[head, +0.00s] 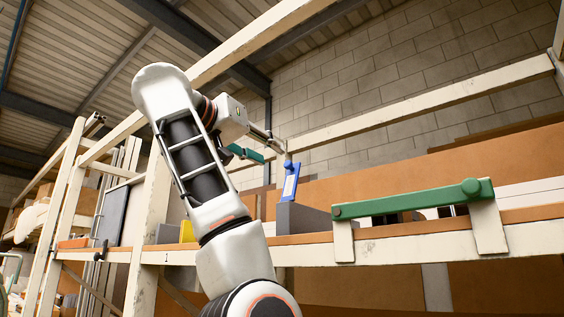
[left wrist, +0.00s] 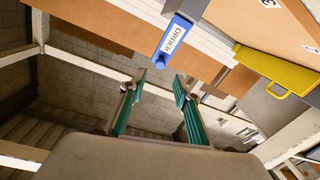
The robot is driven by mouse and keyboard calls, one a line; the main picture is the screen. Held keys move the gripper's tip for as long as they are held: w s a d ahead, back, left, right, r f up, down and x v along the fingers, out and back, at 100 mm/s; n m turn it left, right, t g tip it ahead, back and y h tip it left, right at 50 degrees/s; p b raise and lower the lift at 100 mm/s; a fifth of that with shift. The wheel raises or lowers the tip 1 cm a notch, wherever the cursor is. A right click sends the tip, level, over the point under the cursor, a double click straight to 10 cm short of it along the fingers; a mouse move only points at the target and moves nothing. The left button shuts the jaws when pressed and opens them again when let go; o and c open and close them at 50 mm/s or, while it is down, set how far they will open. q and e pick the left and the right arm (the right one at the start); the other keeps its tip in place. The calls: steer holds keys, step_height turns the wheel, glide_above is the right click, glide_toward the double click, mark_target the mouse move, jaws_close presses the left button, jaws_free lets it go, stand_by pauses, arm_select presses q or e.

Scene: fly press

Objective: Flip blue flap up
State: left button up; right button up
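The blue flap (head: 289,185) is a narrow plate with a white label, standing nearly upright and slightly tilted by a grey block on the shelf. In the left wrist view the blue flap (left wrist: 181,28) carries the word "ORDER", and its knobbed end points towards the gap between my fingertips. My left gripper (head: 273,154) is above and beside the flap's upper end. In the left wrist view the left gripper (left wrist: 159,82) is open, with its teal fingers apart and nothing between them. I cannot tell whether a finger touches the flap. My right gripper is not in view.
A grey block (head: 302,218) stands by the flap on the cream shelf beam (head: 400,249). A green bar (head: 410,199) on cream brackets is to the right. A yellow piece (left wrist: 262,93) sits to one side. Cream uprights and diagonal rails surround my arm.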

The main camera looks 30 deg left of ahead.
mark_target(286, 164)
arm_select(q)
steer(key=w+p, duration=0.2)
steer(key=w, duration=0.4)
steer(key=shift+w, duration=0.35)
steer(key=shift+w+p, duration=0.4)
steer(key=shift+w, duration=0.2)
jaws_close()
